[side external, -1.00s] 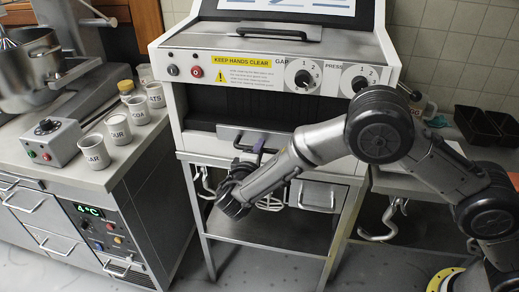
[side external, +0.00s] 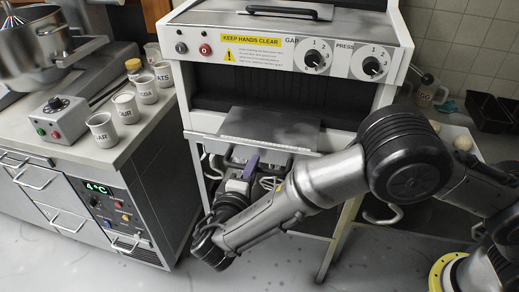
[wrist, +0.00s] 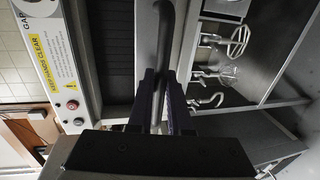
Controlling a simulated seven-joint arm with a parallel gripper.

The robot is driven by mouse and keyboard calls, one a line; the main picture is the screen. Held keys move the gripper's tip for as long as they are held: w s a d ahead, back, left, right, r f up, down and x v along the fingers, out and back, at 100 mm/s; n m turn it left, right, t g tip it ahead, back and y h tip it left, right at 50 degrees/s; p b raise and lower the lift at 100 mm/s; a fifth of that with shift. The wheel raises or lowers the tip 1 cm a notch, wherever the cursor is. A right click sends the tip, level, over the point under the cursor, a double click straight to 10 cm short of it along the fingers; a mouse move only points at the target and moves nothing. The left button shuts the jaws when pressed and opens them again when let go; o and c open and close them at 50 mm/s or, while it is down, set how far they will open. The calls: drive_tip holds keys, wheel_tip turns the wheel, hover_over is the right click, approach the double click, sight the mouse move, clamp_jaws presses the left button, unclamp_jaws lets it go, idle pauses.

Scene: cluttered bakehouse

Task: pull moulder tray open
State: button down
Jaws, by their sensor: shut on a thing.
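The moulder tray (side external: 270,126) is a flat grey metal sheet low in the front of the moulder. In the side view it sticks out of the dark opening toward the viewer, level, with its front lip free of the frame. Its dark bar handle (wrist: 166,32) shows in the wrist view, running down between my fingers. My gripper (wrist: 163,76) is shut on this handle, with one purple finger on each side. In the side view my gripper (side external: 251,162) is just below the tray's front edge, and my wrist and the tray lip hide most of the handle.
The moulder (side external: 290,50) has two dials and a yellow warning label. On the left, a counter (side external: 85,155) holds labelled cups and a mixer. Whisks and hooks (wrist: 215,70) hang under the moulder. The floor in front is clear.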

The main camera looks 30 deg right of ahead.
drive_tip(key=shift+f+v, duration=0.25)
drive_tip(key=shift+v, duration=1)
drive_tip(key=c, duration=0.8)
unclamp_jaws()
drive_tip(key=shift+c, duration=0.2)
drive_tip(key=shift+a, duration=0.1)
drive_tip(key=s+a+r, duration=0.3)
drive_tip(key=r, duration=0.5)
drive_tip(key=shift+s, duration=0.25)
